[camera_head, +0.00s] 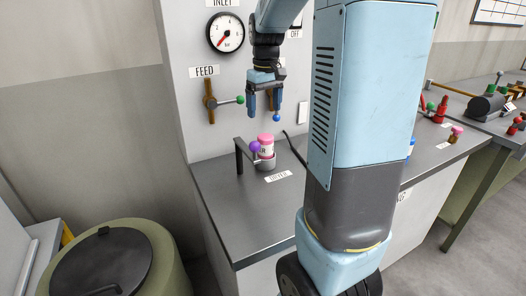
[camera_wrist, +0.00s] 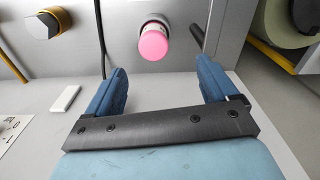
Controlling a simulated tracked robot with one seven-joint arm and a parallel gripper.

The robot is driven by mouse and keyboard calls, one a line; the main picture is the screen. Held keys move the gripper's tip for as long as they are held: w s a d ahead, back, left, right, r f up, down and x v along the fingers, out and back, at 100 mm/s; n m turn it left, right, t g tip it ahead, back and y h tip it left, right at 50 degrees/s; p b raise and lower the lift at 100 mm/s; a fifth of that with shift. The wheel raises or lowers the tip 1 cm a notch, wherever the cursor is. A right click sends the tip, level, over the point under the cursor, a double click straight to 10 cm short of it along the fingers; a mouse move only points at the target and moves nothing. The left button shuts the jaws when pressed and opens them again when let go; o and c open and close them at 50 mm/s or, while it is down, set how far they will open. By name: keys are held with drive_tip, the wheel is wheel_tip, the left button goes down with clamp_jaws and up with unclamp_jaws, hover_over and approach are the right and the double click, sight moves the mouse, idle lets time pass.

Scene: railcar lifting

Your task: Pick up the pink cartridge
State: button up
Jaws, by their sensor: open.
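My gripper (camera_head: 265,114) is open and empty, pointing down above the cartridge with a gap between. In the wrist view the pink cap (camera_wrist: 154,45) lies beyond the fingertips, sideways between the two blue fingers (camera_wrist: 160,75). The cartridge's lower part is partly hidden by the holder and knob in the head view.
A grey wall panel with a gauge (camera_head: 225,32) and a FEED valve (camera_head: 210,102) rises close behind my gripper. A dark bracket (camera_head: 239,157) stands left of the cartridge. My arm hides part of the bench (camera_head: 225,205), whose front left is clear.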

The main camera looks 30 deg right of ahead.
sight(265, 144)
drive_tip(key=shift+w+d+f, duration=0.55)
drive_tip(key=shift+w+f, duration=0.15)
drive_tip(key=shift+f, duration=0.15)
wheel_tip(265, 144, down, 13)
drive_tip(key=shift+f, duration=0.1)
drive_tip(key=shift+c, duration=0.2)
drive_tip(key=shift+w, duration=0.1)
drive_tip(key=c, duration=1.4)
